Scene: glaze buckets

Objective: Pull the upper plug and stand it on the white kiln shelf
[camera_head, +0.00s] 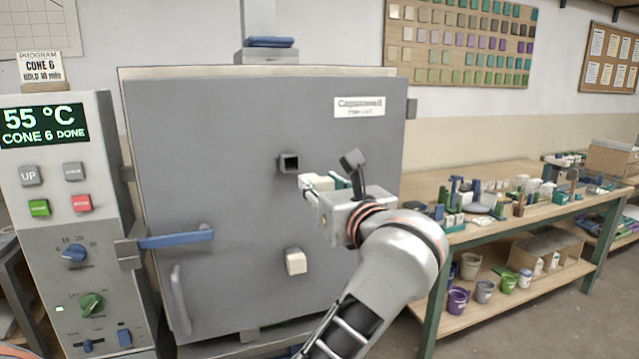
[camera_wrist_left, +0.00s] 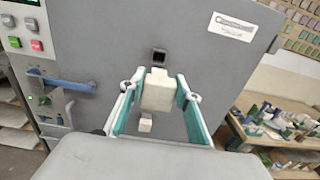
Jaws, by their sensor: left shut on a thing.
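The upper plug (camera_head: 313,182), a pale block, is out of the kiln door, held between the fingers of my left gripper (camera_head: 326,184). In the left wrist view the plug (camera_wrist_left: 157,92) sits between the teal-padded fingers, clear of the door. The upper hole (camera_head: 289,163) is a dark, empty square; it also shows in the wrist view (camera_wrist_left: 159,57), just beyond the plug. The lower plug (camera_head: 295,261) is still in the door below. I cannot surely pick out the white kiln shelf among the things on the bench. My right gripper is not in view.
The grey kiln door (camera_head: 220,130) has a blue latch handle (camera_head: 176,240). A control panel (camera_head: 70,220) stands at the left. The wooden workbench (camera_head: 560,222) at the right is crowded with small objects, with buckets (camera_head: 457,300) on its lower shelf. Open floor lies in front of it.

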